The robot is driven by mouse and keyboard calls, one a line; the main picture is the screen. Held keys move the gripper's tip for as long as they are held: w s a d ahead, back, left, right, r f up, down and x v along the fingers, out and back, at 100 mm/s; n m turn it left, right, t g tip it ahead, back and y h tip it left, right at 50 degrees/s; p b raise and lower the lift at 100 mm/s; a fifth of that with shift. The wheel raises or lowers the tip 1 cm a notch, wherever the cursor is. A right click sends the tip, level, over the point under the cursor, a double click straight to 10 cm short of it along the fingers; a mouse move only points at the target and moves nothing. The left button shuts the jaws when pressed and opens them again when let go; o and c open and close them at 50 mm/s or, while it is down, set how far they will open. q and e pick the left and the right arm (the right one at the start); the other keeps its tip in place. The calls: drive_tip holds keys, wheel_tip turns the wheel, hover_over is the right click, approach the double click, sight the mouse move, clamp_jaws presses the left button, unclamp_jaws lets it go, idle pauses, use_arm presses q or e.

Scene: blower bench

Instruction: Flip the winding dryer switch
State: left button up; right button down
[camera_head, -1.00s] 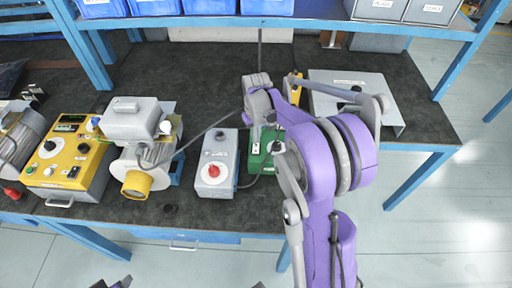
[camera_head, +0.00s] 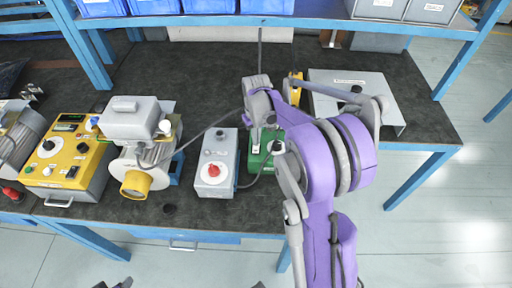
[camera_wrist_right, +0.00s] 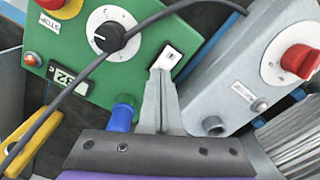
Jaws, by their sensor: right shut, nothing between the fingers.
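A green control box (camera_head: 254,163) stands on the bench, partly hidden by my right arm. In the head view, the right gripper (camera_head: 256,145) points down over the green box. No label naming the winding dryer is readable. My left gripper is not clearly seen.
A grey box with a red knob (camera_head: 214,173) stands close left of the green box. A dark cable (camera_wrist_right: 120,48) crosses over the green box. A blower (camera_head: 134,150) and a yellow control box (camera_head: 68,160) stand farther left. A grey panel (camera_head: 345,85) lies right.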

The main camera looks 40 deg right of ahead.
use_arm(q)
drive_tip(key=shift+s+f, duration=0.15)
drive_tip(key=shift+f, duration=0.25)
use_arm(e)
drive_tip(key=shift+f, duration=0.45)
use_arm(q)
drive_tip(key=shift+r, duration=0.1)
use_arm(e)
drive_tip(key=shift+r, duration=0.1)
drive_tip(key=shift+r+p, duration=1.3)
drive_tip(key=shift+r, duration=2.15)
use_arm(q)
drive_tip(key=r, duration=0.1)
drive_tip(key=w+r, duration=0.1)
drive_tip(key=r, duration=0.2)
drive_tip(key=shift+w+r, duration=0.1)
drive_tip(key=shift+w, duration=0.3)
use_arm(e)
drive_tip(key=s+a+r+n+t, duration=0.2)
drive_tip(key=s+a+t, duration=0.3)
drive_tip(key=s+a, duration=1.2)
drive_tip(key=shift+s+a+t, duration=0.2)
drive_tip(key=shift+a+t, duration=0.2)
drive_tip(key=shift+a, duration=0.65)
